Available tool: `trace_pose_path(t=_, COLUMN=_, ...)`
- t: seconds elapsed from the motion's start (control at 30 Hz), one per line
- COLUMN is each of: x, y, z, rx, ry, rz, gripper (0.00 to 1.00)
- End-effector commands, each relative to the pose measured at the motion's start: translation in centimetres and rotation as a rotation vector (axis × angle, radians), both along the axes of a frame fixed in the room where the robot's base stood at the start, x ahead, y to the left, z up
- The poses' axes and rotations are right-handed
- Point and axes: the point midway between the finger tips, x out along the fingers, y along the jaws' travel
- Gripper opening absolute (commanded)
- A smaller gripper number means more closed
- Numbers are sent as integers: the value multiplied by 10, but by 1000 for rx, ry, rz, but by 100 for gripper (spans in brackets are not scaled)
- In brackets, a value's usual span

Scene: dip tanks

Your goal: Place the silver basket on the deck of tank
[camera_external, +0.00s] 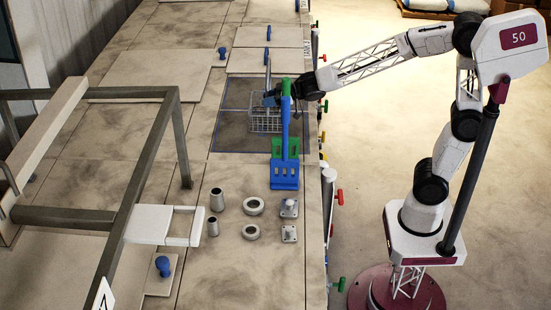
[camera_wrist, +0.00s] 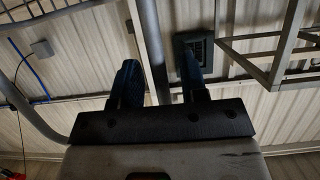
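The silver basket (camera_external: 265,124) is a wire-mesh box with a tall upright handle (camera_external: 268,72). In the external view it appears over or inside the dark square tank opening (camera_external: 232,136); its exact height is unclear. My gripper (camera_external: 270,99) is at the handle, above the mesh. In the wrist view, a grey upright bar (camera_wrist: 151,45), apparently the handle, runs between my two dark fingers (camera_wrist: 160,75). The basket's mesh is outside the wrist view.
Metal cylinders (camera_external: 217,199), rings (camera_external: 253,206) and small blocks (camera_external: 289,208) lie nearer. Pale deck panels (camera_external: 165,75) left of the opening look clear. A grey frame (camera_external: 150,150) rises at left.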

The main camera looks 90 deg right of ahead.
Motion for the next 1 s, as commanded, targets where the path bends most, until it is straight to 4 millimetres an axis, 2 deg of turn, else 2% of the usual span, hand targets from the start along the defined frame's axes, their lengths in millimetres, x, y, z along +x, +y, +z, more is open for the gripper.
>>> trace_pose_path(t=0.17, x=-16, y=-1, z=7, rx=0, ry=-2, rz=-1, gripper=40)
trace_pose_path(t=0.7, x=-92, y=-1, z=35, rx=-1, ry=-2, rz=-2, gripper=40)
trace_pose_path(t=1.0, x=-109, y=0, z=40, rx=1, ry=-1, rz=-1, gripper=40)
